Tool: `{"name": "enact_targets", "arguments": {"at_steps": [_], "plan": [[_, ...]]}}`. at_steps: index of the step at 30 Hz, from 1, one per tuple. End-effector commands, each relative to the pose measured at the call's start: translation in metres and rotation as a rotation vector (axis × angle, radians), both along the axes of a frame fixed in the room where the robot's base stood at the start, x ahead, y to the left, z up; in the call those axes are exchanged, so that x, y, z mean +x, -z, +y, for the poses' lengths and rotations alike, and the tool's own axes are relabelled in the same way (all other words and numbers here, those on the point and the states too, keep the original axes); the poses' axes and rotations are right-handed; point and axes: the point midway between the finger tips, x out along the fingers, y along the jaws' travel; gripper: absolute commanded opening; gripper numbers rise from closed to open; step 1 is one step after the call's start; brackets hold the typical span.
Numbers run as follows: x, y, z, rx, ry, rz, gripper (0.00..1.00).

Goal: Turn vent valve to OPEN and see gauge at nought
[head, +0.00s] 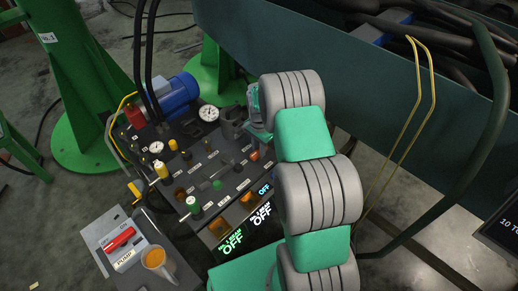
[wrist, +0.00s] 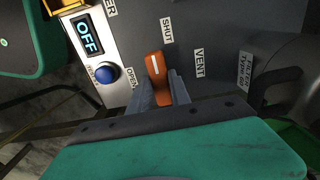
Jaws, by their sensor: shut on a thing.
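The vent valve's orange handle (wrist: 155,68) stands on a dark panel in the wrist view, by labels reading SHUT, OPEN and VENT. Its white line points up, roughly towards SHUT and away from OPEN at lower left. My gripper (wrist: 161,90) is shut on the handle, one grey finger on each side; the fingers hide part of it.
An OFF display (wrist: 88,36) and a blue button (wrist: 107,74) sit close left of the handle. A blue motor (head: 178,93), several knobs and a yellow-capped post (head: 161,170) crowd the panel. A mug (head: 156,260) stands by the red pump switch (head: 120,238).

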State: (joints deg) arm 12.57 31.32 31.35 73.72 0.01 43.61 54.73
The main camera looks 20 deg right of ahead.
Motion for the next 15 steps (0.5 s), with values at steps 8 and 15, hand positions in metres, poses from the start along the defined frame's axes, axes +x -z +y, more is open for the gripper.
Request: {"name": "enact_targets", "arguments": {"at_steps": [8, 15], "plan": [[0.0001, -0.001, 0.0003, 0.0, -0.09, 0.0, 0.0], [-0.0002, -0.0012, 0.0004, 0.001, -0.268, 0.0, 0.0]]}}
